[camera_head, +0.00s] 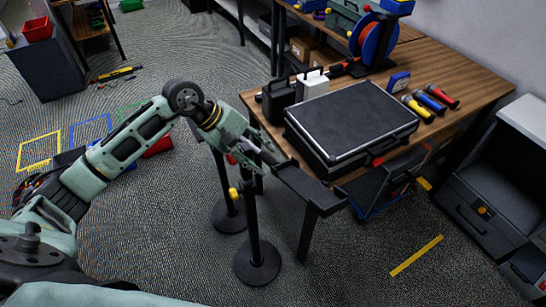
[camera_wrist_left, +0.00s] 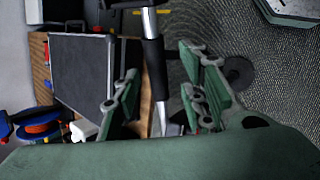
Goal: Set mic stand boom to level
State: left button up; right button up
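Two dark mic stands stand on the floor by the table's left end. In the left wrist view my left gripper (camera_wrist_left: 162,95) is open. A pole with silver and black sections (camera_wrist_left: 154,70) shows between its fingers; I cannot tell whether they touch it. My right gripper is not in view.
A wooden table (camera_head: 455,75) bears a large black case (camera_head: 350,120), a white box (camera_head: 312,84), a cable reel (camera_head: 375,40) and several coloured cylinders (camera_head: 430,97). A grey cabinet (camera_head: 490,205) stands at the right. Carpet is clear in front of the stands.

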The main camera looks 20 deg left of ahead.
aim_at(268, 159)
pick_arm(q)
jog(key=p+x, duration=0.1)
jog(key=x, duration=0.1)
jog(key=shift+w+d+f, duration=0.15)
jog(key=shift+w+d, duration=0.05)
jog(key=shift+d, duration=0.15)
jog(key=shift+x, duration=0.95)
grip_shut()
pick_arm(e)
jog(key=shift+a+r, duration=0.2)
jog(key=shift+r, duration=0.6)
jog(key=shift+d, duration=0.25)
